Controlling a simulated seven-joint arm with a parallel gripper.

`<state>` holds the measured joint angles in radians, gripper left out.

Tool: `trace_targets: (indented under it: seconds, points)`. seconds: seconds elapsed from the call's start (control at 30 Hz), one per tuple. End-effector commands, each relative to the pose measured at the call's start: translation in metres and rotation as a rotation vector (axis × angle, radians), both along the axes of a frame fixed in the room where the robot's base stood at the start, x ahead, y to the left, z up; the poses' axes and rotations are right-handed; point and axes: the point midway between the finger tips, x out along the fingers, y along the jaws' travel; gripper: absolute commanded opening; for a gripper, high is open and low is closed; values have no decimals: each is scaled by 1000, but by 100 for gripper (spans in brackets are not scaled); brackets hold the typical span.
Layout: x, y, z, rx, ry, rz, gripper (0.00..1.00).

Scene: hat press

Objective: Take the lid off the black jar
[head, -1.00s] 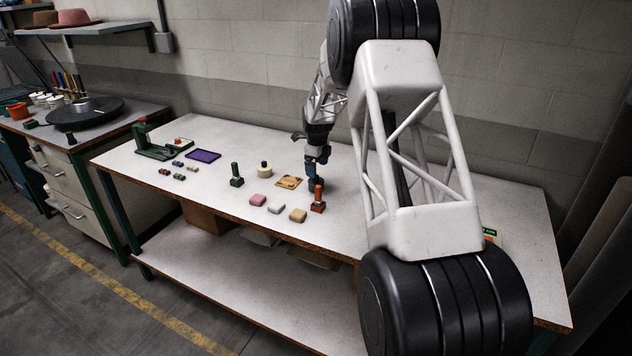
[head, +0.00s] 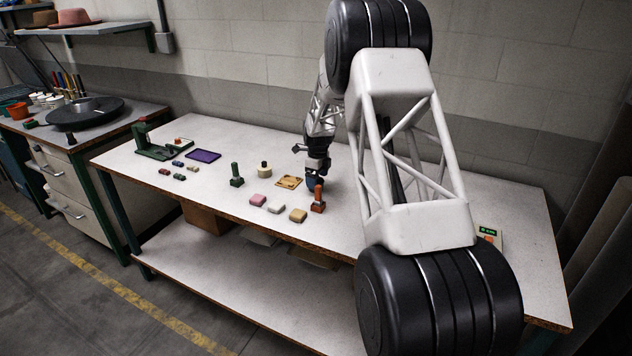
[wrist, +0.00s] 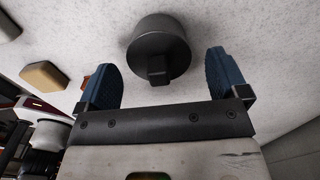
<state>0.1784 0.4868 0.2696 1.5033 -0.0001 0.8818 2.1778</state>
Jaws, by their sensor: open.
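The black jar (wrist: 150,30) shows in the wrist view as a dark round body. Its lid has a square dark knob (wrist: 159,70) facing the camera. My gripper (wrist: 163,62) is open, with one blue finger on each side of the jar and a visible gap to each; nothing is held. The knob lies between the fingers, nearer the palm. In the head view my gripper (head: 313,183) is low over the table, behind the orange-brown stamp, and I cannot make out the jar there.
On the table (head: 220,133), the orange-brown stamp (head: 318,203) and a tan block (head: 298,216) stand close in front of my gripper. A yellowish tray (head: 289,182), a cream jar (head: 264,170) and a green stamp (head: 236,179) are to the left. The table behind is clear.

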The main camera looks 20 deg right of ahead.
Motion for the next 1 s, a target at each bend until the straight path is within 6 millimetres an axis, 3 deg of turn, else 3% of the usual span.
trace_targets:
  seconds: [0.07, 0.4, 0.77, 1.0]
  points:
    - [0, 0, 0, 0, 0, 0, 91]
    - [0, 0, 0, 0, 0, 0, 42]
    - [0, 0, 2, 0, 0, 0, 42]
    - [0, 0, 19, 0, -1, 0, 42]
